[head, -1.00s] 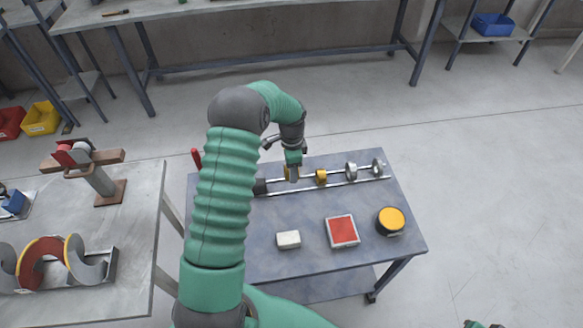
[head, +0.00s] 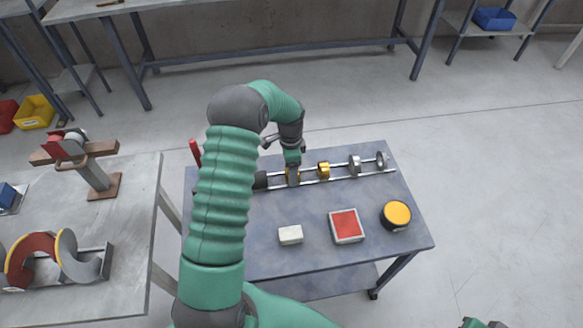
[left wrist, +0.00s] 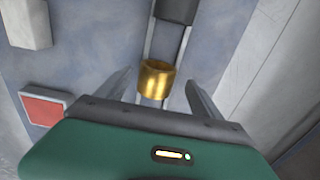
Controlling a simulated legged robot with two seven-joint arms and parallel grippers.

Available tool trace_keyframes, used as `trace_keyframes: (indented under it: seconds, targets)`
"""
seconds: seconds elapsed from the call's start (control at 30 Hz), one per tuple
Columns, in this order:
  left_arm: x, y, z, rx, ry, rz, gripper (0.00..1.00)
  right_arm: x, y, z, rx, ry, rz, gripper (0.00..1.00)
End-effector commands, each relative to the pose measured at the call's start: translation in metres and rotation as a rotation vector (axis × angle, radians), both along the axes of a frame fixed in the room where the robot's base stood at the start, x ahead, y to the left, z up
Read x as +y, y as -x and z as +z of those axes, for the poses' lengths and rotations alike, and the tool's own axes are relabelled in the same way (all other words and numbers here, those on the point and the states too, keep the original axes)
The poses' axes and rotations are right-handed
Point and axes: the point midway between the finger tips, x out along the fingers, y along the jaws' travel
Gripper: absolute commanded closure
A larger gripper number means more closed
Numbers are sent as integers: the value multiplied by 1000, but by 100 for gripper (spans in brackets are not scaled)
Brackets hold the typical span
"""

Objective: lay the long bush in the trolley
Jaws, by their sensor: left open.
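A brass bush (left wrist: 155,80) sits on the two parallel rails of a rack (head: 340,178) on the blue-grey table. My left gripper (left wrist: 159,76) is open, with one finger on each side of this bush; I cannot tell whether they touch it. In the head view the same bush (head: 292,179) is partly hidden by my left gripper (head: 292,168). A shorter-looking brass piece (head: 323,170) sits to its right on the rails. The wheeled table (head: 270,222) may be the trolley; I cannot tell for sure. My right gripper (head: 482,323) shows only at the bottom edge.
A dark cylinder (head: 260,180) and two metal rings (head: 355,165) share the rails. A white block (head: 290,234), a red-topped tray (head: 346,226) and a yellow-topped round tub (head: 396,214) stand in front. A grey bench (head: 130,225) with auger parts is at left.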

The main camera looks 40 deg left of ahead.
Motion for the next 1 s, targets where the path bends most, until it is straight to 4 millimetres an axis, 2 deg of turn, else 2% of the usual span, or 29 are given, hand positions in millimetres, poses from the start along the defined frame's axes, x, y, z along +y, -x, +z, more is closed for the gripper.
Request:
trace_keyframes:
  seconds: [0.17,0.27,0.37,0.7,0.83,1.0]
  targets:
    - [0,0,1,1,-1,0,24,0,0,0,0,0,0,100]
    - [0,-1,12,-2,-2,0,24,0,0,1,0,0,0,100]
    - [0,-1,35,-4,-3,1,24,0,0,3,0,0,0,100]
    - [5,-2,131,-3,1,1,24,0,0,11,0,0,0,100]
    - [5,-2,155,-1,2,0,24,0,0,13,0,0,0,100]
    - [5,-2,165,2,5,0,24,0,0,13,0,0,0,100]
